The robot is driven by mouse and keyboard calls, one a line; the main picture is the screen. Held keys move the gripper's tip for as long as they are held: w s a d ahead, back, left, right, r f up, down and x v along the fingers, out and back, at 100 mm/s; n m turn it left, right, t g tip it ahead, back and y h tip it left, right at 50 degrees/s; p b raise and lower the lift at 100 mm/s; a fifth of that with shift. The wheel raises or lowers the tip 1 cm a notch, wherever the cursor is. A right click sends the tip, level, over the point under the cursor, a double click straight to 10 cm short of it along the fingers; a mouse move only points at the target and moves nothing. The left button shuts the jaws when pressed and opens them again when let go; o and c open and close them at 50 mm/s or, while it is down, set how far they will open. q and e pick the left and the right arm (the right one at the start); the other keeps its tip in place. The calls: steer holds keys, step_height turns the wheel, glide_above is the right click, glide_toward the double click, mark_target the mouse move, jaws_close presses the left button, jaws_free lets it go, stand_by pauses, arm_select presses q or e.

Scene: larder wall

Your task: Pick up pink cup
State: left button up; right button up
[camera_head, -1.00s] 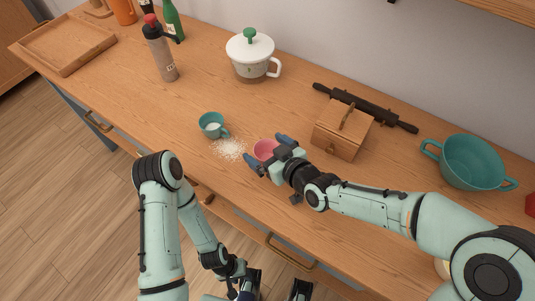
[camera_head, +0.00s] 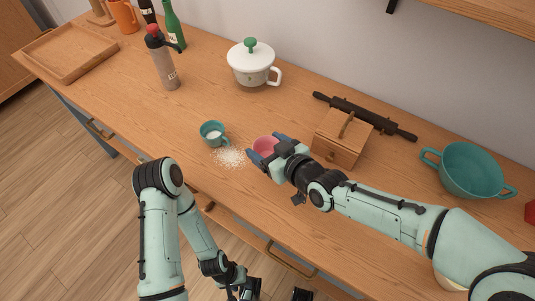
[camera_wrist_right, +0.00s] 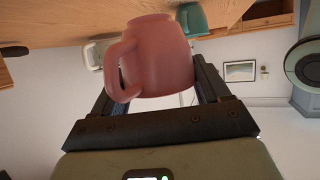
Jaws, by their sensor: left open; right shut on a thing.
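The pink cup (camera_head: 264,145) is between the fingers of my right gripper (camera_head: 266,150), above or on the counter beside the white spill; the head view does not show whether it is lifted. In the right wrist view the pink cup (camera_wrist_right: 158,58) fills the space between the two dark fingers (camera_wrist_right: 155,92), its handle toward the left. My right gripper is shut on it. My left gripper (camera_head: 275,292) is low at the bottom edge of the head view, below the counter's front edge, open and partly cut off.
A teal cup (camera_head: 213,132) with white contents stands left of the white spill (camera_head: 229,157). A wooden box (camera_head: 341,139) and dark rolling pin (camera_head: 364,116) lie to the right, near a teal colander (camera_head: 470,168). A white lidded pot (camera_head: 252,66) stands behind.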

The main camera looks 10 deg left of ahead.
arm_select(q)
steer(key=w+r+p, duration=0.3)
steer(key=r+p, duration=0.2)
steer(key=r, duration=0.1)
steer(key=shift+r+t+p, duration=0.3)
steer(key=shift+r+p, duration=0.1)
arm_select(e)
step_height(320, 180, up, 15)
steer(key=shift+f, duration=0.1)
